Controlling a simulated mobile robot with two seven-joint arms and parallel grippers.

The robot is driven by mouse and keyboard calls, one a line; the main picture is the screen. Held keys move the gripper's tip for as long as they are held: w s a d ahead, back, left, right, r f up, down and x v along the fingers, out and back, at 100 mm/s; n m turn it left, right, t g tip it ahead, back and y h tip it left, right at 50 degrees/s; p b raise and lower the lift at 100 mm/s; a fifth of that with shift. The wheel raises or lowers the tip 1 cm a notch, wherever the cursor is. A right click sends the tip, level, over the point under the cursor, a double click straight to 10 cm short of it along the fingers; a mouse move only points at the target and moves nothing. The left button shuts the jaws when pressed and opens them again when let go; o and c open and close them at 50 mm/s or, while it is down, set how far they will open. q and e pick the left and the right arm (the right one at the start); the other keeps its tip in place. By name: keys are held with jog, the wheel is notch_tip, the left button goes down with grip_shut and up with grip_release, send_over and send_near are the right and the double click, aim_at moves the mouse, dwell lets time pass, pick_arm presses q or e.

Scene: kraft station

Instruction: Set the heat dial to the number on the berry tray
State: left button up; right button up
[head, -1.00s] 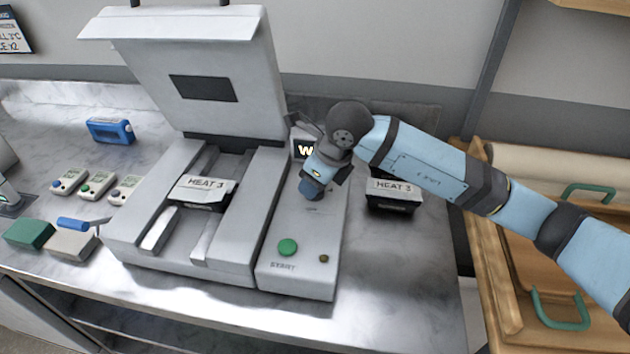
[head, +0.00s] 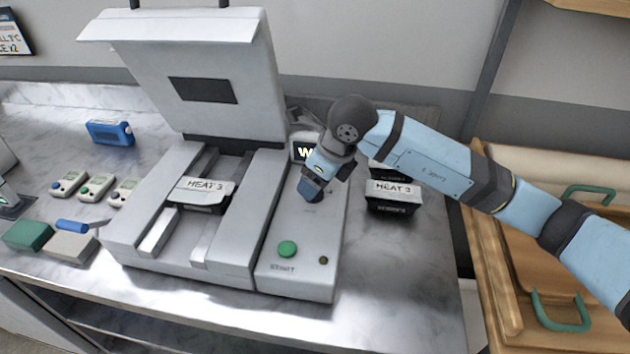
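A grey sealing machine stands on the counter with its lid (head: 205,70) raised. A black tray with a white label reading "HEAT 3" (head: 201,190) sits in its slot. Another "HEAT 3" tray (head: 393,190) stands right of the machine, with a further dark tray partly behind it. My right gripper (head: 311,190) points down over the upper part of the control panel (head: 300,225). The heat dial is hidden by the gripper. I cannot tell whether the fingers are open or touch the dial. My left gripper is out of view.
The green START button (head: 287,249) and a small dark lamp (head: 323,260) are on the panel front. A display (head: 304,150) shows "W", partly covered. Several small devices, a blue device (head: 110,132) and a green block (head: 28,235) lie left. A wooden cart (head: 500,290) stands right.

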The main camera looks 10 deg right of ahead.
jog(key=v, duration=1.2)
